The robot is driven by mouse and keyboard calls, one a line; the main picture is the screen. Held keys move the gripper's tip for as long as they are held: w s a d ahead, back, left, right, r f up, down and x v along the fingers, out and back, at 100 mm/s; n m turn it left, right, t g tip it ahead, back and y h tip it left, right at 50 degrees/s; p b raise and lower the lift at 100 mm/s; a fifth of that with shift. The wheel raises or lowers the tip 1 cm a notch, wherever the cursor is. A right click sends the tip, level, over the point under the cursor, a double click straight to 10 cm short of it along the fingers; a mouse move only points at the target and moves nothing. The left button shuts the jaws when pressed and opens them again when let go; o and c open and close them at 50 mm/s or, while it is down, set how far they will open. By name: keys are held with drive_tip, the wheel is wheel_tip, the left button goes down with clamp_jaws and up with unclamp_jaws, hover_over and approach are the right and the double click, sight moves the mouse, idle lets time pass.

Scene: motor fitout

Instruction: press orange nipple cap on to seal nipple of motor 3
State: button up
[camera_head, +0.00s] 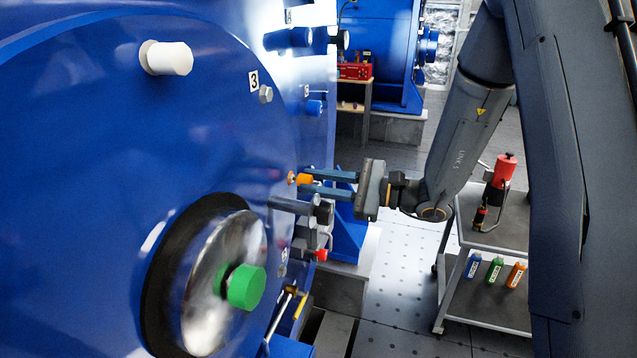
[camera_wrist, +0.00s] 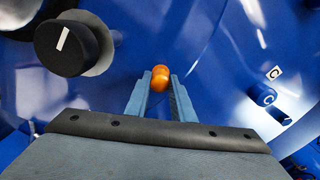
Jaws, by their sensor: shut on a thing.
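My gripper (camera_head: 300,183) is shut on the orange nipple cap (camera_head: 303,179), which sits between its blue fingertips. The cap also shows in the wrist view (camera_wrist: 160,76) at the tips of the fingers (camera_wrist: 160,92). In the head view the cap is at the right edge of the big blue motor face (camera_head: 110,120), which bears a label 3 (camera_head: 254,82). A small orange-brown end shows just left of the fingers. The nipple itself is hidden, and I cannot tell whether the cap touches it.
A black knob (camera_wrist: 68,48) stands out near the fingers. A green shaft end (camera_head: 246,287), a white plug (camera_head: 167,58) and grey pipe fittings (camera_head: 295,205) project from the motor. A grey cart (camera_head: 500,232) with bottles stands right. The floor between is clear.

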drive_tip(key=shift+w+a, duration=0.25)
drive_tip(key=shift+a, duration=0.4)
drive_tip(key=o, duration=1.1)
drive_tip(key=b+v, duration=0.1)
drive_tip(key=v, duration=0.7)
drive_tip(key=shift+a, duration=0.1)
